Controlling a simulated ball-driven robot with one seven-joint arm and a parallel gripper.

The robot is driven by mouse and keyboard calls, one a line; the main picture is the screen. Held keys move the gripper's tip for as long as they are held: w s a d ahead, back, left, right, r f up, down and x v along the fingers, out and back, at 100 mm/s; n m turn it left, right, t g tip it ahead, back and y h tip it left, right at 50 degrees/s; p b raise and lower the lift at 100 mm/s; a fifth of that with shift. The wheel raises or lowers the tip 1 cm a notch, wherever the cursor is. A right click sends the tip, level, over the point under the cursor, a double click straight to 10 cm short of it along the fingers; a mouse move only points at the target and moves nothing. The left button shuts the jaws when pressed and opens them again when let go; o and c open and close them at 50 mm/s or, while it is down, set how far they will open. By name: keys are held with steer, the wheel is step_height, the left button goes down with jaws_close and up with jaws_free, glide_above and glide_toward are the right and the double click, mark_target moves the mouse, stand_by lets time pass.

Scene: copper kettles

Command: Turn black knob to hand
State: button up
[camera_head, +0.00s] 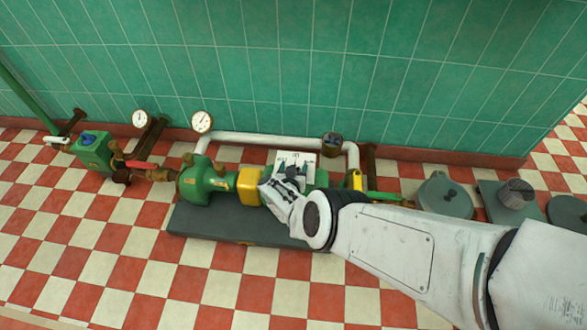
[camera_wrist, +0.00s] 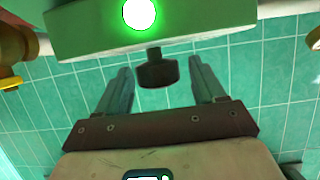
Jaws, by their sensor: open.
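The black knob (camera_wrist: 155,72) shows in the wrist view, sticking out of a green box (camera_wrist: 85,22) on a short stem. A bright green lamp (camera_wrist: 139,13) glows on the box beside it. My gripper (camera_wrist: 160,66) is open, with one finger on each side of the knob and visible gaps between. I cannot tell how deep the fingers reach along it. In the head view my gripper (camera_head: 284,184) is at the white marked plate (camera_head: 297,158) on the green pump unit. The knob's pointing and the plate's lettering are too small to read there.
A yellow block (camera_head: 249,186) is just left of my gripper. A white pipe (camera_head: 265,139) runs behind. Gauges (camera_head: 202,122) are at left, grey lidded vessels (camera_head: 445,197) at right. Checkered floor in front is clear.

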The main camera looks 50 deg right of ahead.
steer(key=shift+s+a+r+p, duration=0.2)
steer(key=shift+r+p, duration=0.05)
steer(key=shift+p, duration=0.2)
steer(key=p+v, duration=0.8)
steer(key=v, duration=0.2)
steer(key=shift+s+f, duration=0.1)
steer(key=shift+f, duration=0.05)
